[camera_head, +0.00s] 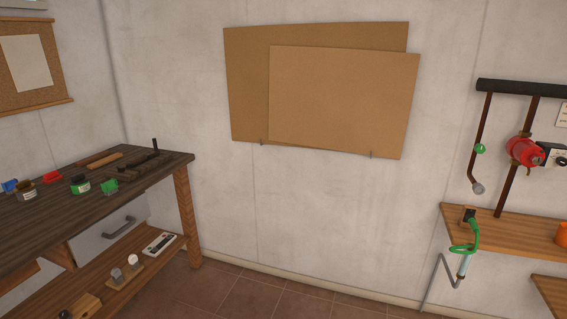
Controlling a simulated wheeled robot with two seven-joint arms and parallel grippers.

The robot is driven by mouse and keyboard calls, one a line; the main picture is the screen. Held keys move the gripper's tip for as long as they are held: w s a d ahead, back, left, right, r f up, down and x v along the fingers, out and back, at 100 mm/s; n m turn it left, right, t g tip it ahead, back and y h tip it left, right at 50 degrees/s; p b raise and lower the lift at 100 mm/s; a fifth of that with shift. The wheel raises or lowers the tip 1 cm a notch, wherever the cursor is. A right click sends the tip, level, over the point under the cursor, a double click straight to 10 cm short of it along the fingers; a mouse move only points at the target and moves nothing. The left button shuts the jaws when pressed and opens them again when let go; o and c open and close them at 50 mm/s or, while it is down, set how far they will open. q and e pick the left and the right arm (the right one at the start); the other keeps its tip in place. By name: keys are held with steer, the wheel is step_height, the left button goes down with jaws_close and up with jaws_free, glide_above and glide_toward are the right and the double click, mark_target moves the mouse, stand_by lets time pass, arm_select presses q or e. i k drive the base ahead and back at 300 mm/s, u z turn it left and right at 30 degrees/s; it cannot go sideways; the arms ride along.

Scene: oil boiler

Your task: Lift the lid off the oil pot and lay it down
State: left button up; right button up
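I see no oil pot and no lid that I can make out in the head view. Neither of my grippers shows in this view. An orange object (562,234) is cut off by the right edge on a wooden shelf, and I cannot tell what it is.
A dark workbench (30,218) with jars and tools stands at the left, with a lower shelf (130,276). Wooden shelves (520,229) with pipes and a red device (524,151) are at the right. Brown boards (340,100) hang on the wall. The tiled floor (250,297) between is clear.

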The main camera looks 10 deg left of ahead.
mark_target(80, 178)
steer(key=u, duration=0.3)
steer(key=i, duration=2.05)
steer(key=u, duration=1.1)
steer(key=i, duration=1.65)
steer(key=u, duration=1.95)
steer(key=i, duration=0.65)
steer(key=u, duration=0.55)
